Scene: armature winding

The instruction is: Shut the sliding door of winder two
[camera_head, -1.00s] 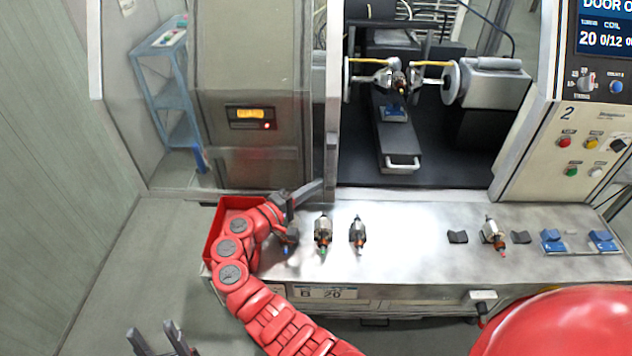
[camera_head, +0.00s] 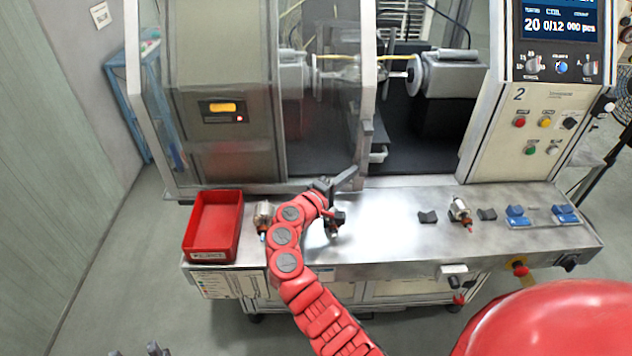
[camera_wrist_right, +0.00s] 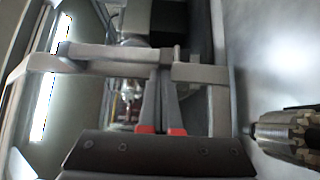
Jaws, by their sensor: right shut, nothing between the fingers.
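The clear sliding door (camera_head: 325,110) of winder two, the machine marked 2, covers the left part of the work opening. Its pale upright edge (camera_head: 369,60) and dark handle (camera_head: 367,132) stand near the middle, and the right part of the opening is uncovered. My right gripper (camera_head: 350,177) is shut and empty, low at the door's edge. In the right wrist view its fingers (camera_wrist_right: 165,72) reach a pale metal frame (camera_wrist_right: 205,73); I cannot tell whether they touch it. Only the tips of my left gripper (camera_head: 137,350) show, apart, at the bottom left.
A red tray (camera_head: 211,252) stands at the bench's left end. An armature (camera_head: 263,217) lies beside it, and another (camera_head: 336,222) is partly behind my right arm. One more armature (camera_head: 460,211) lies right, between dark blocks. Blue fixtures (camera_head: 516,216) and the control panel (camera_head: 540,120) are farther right.

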